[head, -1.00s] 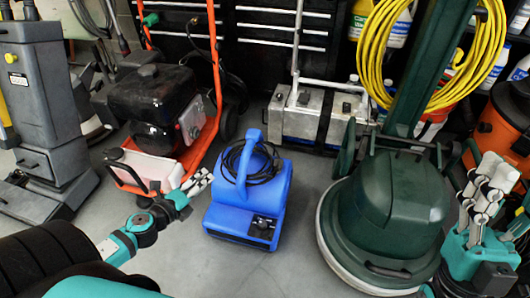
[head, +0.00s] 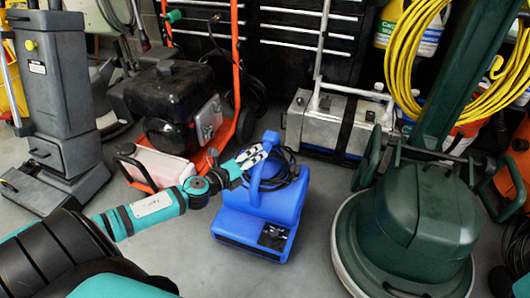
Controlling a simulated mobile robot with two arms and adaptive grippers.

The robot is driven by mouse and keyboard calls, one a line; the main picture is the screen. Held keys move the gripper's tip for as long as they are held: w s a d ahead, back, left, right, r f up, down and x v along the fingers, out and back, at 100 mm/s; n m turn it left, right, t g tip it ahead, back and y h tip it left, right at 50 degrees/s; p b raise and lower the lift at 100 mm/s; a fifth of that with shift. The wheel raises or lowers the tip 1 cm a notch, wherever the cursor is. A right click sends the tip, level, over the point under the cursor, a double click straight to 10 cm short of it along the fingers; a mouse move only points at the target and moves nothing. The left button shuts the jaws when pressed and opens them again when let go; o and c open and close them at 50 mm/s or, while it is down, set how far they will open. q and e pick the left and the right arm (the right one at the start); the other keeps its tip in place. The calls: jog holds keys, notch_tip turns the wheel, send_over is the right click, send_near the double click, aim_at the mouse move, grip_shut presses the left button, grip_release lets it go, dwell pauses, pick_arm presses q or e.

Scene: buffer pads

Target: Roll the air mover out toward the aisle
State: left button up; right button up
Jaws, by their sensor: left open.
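The blue air mover (head: 255,222) stands upright on the grey floor in the middle of the head view. It has a raised blue carry handle (head: 257,172) and a black cord coiled about its top. My left gripper (head: 257,156) is at the upper left of the air mover, close beside the handle. Its pale fingers are open and overlap the handle in the picture; I cannot tell whether they touch it. My right gripper is not in view.
A pressure washer (head: 172,103) with an orange frame stands behind left. A green floor machine (head: 417,225) stands close on the right. A metal box machine (head: 330,122) and black drawers (head: 285,62) are behind. Some floor in front of the air mover is clear.

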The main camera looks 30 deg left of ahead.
aim_at(265, 150)
pick_arm(q)
jog(key=shift+b+x, duration=0.55)
jog(key=shift+x, duration=2.6)
grip_shut()
